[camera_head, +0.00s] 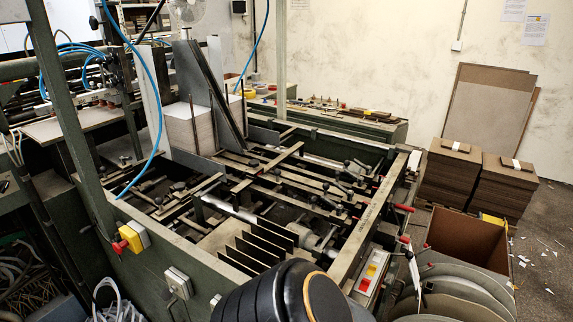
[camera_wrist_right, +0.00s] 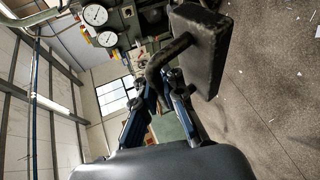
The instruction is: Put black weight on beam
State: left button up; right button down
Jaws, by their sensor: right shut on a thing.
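The black weight (camera_wrist_right: 207,45) is a dark block with a bent bar handle, in the upper middle of the right wrist view. My right gripper (camera_wrist_right: 163,85) is shut on the handle, and the block hangs off to the right of the fingers, tilted in the picture. The weight does not show in the head view. A long metal beam (camera_head: 366,222) runs diagonally along the right side of the feeder in the head view; I cannot tell if it is the task's beam. My left gripper is in neither view.
The green feeder frame (camera_head: 152,255) holds many bars and rods. A paper stack (camera_head: 188,130) stands at its back. A red stop button (camera_head: 120,246) is on its near side. Board stacks (camera_head: 505,185) and an open brown box (camera_head: 468,240) stand at right. Dials (camera_wrist_right: 96,15) show in the wrist view.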

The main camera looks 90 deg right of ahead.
aim_at(357, 236)
jog(key=k+l, duration=0.15)
jog(key=k, duration=0.45)
jog(key=k+l, duration=0.15)
jog(key=k, duration=0.4)
